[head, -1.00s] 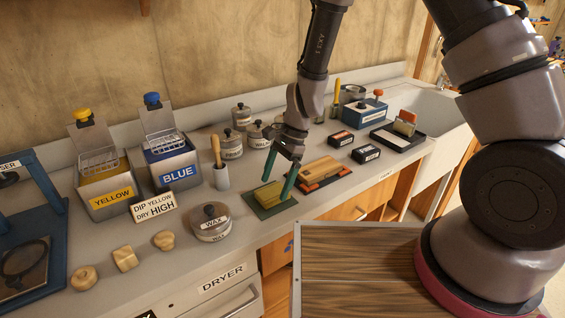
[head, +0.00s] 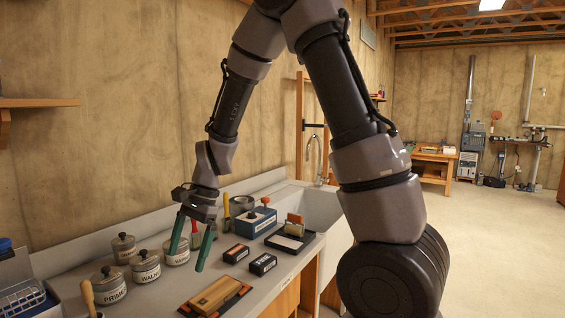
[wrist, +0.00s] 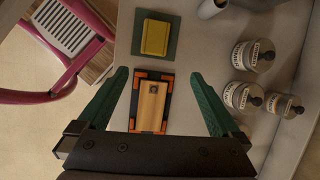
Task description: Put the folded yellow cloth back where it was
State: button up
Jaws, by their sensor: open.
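The folded yellow cloth (wrist: 154,38) lies flat on a dark green mat (wrist: 171,50) in the wrist view. It is out of the head view. My gripper (head: 185,260) is open, with its two green fingers spread and nothing between them. In the wrist view my gripper (wrist: 160,74) hangs above the counter, over a wooden block on a black mat with orange corners. The cloth lies beyond the fingertips, apart from them.
The wooden block (head: 219,292) sits on its mat near the counter's front edge. Several lidded jars (head: 146,267) stand at the back left. Two black boxes (head: 236,253), a blue box (head: 253,222) and a black tray (head: 290,240) stand to the right, before the sink (head: 318,208).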

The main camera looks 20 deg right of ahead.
jog(key=s+d+r+n+t+h, duration=0.1)
jog(key=s+d+r+t, duration=0.3)
jog(key=d+r, duration=0.7)
jog(key=s+d+r+n+t+h, duration=0.1)
jog(key=s+d+r+n+t, duration=0.3)
jog(key=d+r, duration=0.8)
jog(key=shift+s+d+r+n+t, duration=0.3)
jog(key=shift+s+r+t, duration=0.2)
jog(key=shift+s+r, duration=0.1)
